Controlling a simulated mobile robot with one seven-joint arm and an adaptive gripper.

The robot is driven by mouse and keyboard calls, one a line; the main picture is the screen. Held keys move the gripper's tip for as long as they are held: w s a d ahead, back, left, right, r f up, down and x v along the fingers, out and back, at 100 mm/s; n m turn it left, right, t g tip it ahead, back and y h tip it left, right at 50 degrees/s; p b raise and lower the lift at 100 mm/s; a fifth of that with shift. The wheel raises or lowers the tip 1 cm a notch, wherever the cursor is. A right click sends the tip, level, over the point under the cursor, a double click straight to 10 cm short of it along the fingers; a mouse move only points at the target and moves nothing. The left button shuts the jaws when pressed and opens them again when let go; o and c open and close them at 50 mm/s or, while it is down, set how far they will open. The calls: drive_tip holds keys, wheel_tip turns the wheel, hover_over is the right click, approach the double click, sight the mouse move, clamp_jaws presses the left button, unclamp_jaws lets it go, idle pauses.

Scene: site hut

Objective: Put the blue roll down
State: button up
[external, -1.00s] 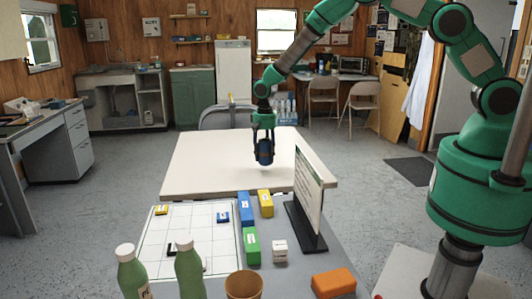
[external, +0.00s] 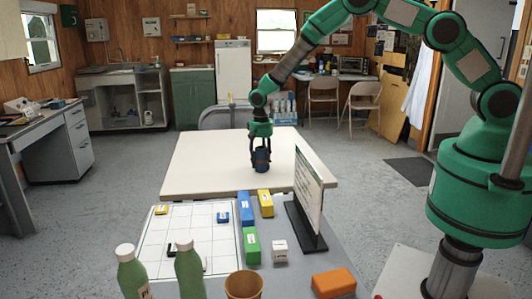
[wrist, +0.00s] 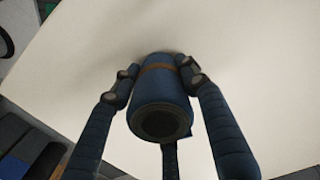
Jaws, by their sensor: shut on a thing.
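The blue roll (external: 262,163) is between the fingers of my gripper (external: 260,156), over the middle of the cream table (external: 200,165). In the wrist view the blue roll (wrist: 160,113) has a brown band round it and a dark hollow end facing the camera. My gripper (wrist: 157,78) is shut on it, one finger on each side. The roll looks close to upright. Its lower end is at or just above the tabletop; I cannot tell whether it touches.
An upright white board (external: 309,194) on a dark foot stands at the right, near the cream table's front edge. The grey table in front holds blocks, a white grid (external: 160,240), green bottles (external: 189,270) and a brown cup (external: 243,286). The cream top around the roll is clear.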

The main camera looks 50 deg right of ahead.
sight(262, 147)
drive_tip(key=shift+f, duration=0.15)
drive_tip(key=o, duration=1.3)
drive_tip(key=shift+c, duration=0.2)
wheel_tip(262, 147, up, 12)
drive_tip(key=shift+r+p, duration=0.15)
drive_tip(key=shift+p, duration=0.85)
